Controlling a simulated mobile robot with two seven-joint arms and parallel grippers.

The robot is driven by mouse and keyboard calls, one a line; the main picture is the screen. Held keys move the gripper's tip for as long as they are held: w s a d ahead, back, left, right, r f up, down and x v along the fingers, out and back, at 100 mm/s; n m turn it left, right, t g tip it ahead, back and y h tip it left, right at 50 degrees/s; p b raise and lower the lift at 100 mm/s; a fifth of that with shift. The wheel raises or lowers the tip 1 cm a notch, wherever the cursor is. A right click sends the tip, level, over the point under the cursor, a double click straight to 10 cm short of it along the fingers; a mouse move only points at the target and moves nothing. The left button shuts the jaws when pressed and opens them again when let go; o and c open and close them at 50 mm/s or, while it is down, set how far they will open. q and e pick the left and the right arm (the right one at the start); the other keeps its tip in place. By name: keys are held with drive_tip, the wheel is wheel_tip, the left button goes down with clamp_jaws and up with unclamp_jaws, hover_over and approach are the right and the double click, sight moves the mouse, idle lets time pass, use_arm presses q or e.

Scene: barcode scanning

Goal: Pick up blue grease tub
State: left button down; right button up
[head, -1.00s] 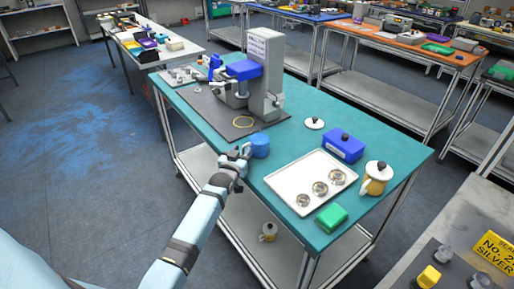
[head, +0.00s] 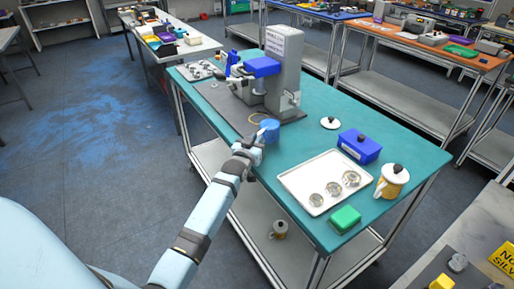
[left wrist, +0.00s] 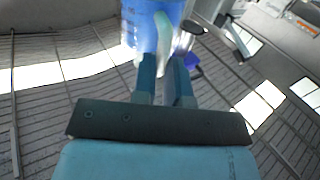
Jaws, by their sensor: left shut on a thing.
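The blue grease tub (head: 269,131) is a small round blue container near the front edge of the teal table (head: 386,134), in front of the press machine. My left gripper (head: 261,138) is shut on its near side. In the left wrist view the tub (left wrist: 146,22) fills the top centre, and the fingers of my left gripper (left wrist: 164,72) reach up to it. A pale curved piece lies between the fingertips. The tub's underside is hidden in the head view, and it appears to be just above the table. My right gripper is out of view.
The grey press machine (head: 284,70) stands behind the tub on a dark mat.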

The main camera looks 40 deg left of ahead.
use_arm(q)
wheel_tip(320, 180, up, 16)
drive_tip(key=s+d+f+m+h+p, duration=0.2)
drive_tip(key=s+d+p, duration=0.5)
drive_tip(key=s+d, duration=1.2)
wheel_tip(320, 180, down, 2)
drive_tip(key=shift+s+d+f+h, duration=0.1)
drive_tip(key=shift+s+d+h, duration=0.3)
drive_tip(key=shift+s+h, duration=0.3)
drive_tip(key=shift+w, duration=0.1)
drive_tip(key=w+a+r+n+y+b, duration=0.1)
drive_tip(key=w+a+r+b, duration=0.1)
drive_tip(key=w+a, duration=0.8)
drive_tip(key=w+a+r+n+y+b, duration=0.1)
drive_tip(key=w+a+r+y+b, duration=0.1)
drive_tip(key=w+a+b, duration=0.3)
drive_tip(key=w+a, duration=0.4)
drive_tip(key=w, duration=0.1)
drive_tip(key=shift+w+a+r, duration=0.15)
drive_tip(key=shift+a+r, duration=0.2)
drive_tip(key=shift+a, duration=0.05)
